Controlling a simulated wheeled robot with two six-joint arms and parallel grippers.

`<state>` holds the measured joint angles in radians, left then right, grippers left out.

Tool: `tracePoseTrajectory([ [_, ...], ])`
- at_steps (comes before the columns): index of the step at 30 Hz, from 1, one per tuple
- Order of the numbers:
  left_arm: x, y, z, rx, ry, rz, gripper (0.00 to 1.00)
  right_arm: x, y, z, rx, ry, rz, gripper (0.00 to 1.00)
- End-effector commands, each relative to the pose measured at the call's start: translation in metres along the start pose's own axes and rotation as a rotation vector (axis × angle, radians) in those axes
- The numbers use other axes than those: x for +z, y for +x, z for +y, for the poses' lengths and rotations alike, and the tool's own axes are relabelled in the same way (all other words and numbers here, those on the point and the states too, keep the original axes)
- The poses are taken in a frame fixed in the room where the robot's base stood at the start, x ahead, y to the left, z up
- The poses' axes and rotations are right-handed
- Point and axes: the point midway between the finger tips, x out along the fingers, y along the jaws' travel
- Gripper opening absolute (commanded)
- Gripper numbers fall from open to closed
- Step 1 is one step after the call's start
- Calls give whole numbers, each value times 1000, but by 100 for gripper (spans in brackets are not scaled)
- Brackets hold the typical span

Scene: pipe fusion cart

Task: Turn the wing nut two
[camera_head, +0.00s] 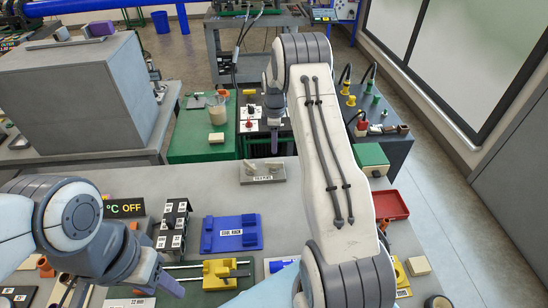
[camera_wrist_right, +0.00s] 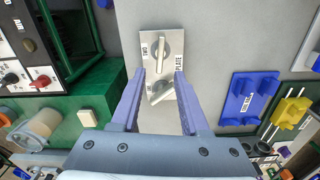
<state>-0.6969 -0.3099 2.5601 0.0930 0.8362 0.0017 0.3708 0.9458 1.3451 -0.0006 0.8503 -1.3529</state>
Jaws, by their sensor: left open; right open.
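A metal plate (camera_head: 263,179) with two wing nuts stands on the grey bench in the head view. In the right wrist view the plate (camera_wrist_right: 148,36) carries an upper wing nut (camera_wrist_right: 162,47) beside a label that seems to read TWO. A lower wing nut (camera_wrist_right: 160,92) sits tilted between the fingertips of my open right gripper (camera_wrist_right: 158,80); contact cannot be told. In the head view my right gripper (camera_head: 274,142) points down at the plate's far side. My left gripper (camera_head: 165,283) is open and empty over the bench's front left.
A blue tool rack (camera_head: 231,233) and a yellow fixture (camera_head: 220,274) lie nearer than the plate. A black labelled rack (camera_head: 174,225) is left of them. A red tray (camera_head: 391,205) is at right. A green cart (camera_head: 200,149) stands beyond the bench.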

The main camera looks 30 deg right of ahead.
Motion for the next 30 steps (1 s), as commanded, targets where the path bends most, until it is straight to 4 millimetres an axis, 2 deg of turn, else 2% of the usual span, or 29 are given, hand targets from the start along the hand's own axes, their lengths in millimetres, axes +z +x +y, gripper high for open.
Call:
tracePoseTrajectory([
  [9,-2,-26,2,0,4,0,50,-1,58,-2,-5,1,-1,45],
  [13,-2,-31,2,0,5,0,50,-1,74,-1,-3,1,0,45],
  [18,-2,-33,2,0,6,0,50,-1,85,-1,-1,1,0,45],
  [26,-2,-33,2,0,6,0,50,-1,86,-1,0,1,0,45],
  [30,-2,-33,2,0,6,0,50,-1,86,-1,0,1,0,0],
])
